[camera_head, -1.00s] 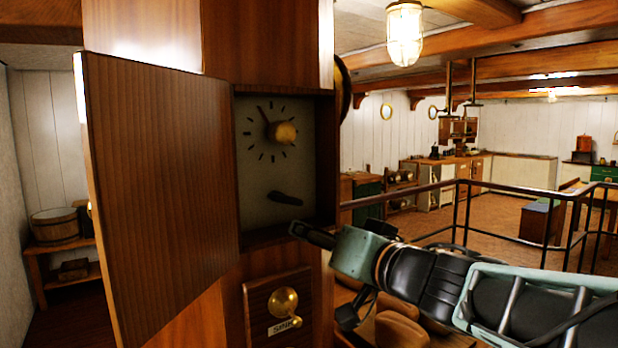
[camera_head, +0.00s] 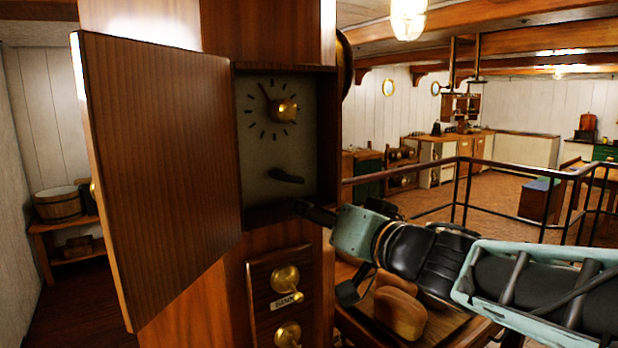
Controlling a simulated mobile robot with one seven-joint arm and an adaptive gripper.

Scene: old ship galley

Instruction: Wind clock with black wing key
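The clock face (camera_head: 255,157) is pale with dark hour marks and sits recessed in a wooden cabinet, its wooden door (camera_head: 165,165) swung open to the left. A brass knob (camera_head: 285,110) sits at the upper right of the dial, partly covering it. The black wing key (camera_head: 287,177) is on the lower part of the face and lies nearly level. My gripper (camera_head: 325,252) is open and empty at the lower right of the cabinet opening. Its upper fingertip is just below and right of the key, with a visible gap; contact with the cabinet edge cannot be told.
Brass knobs on a labelled wooden panel (camera_head: 282,298) are below the clock. A loaf-like brown object (camera_head: 400,312) lies on a wooden surface under my arm. A dark metal railing (camera_head: 520,168) runs behind. A bucket (camera_head: 56,204) stands on a shelf at the left.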

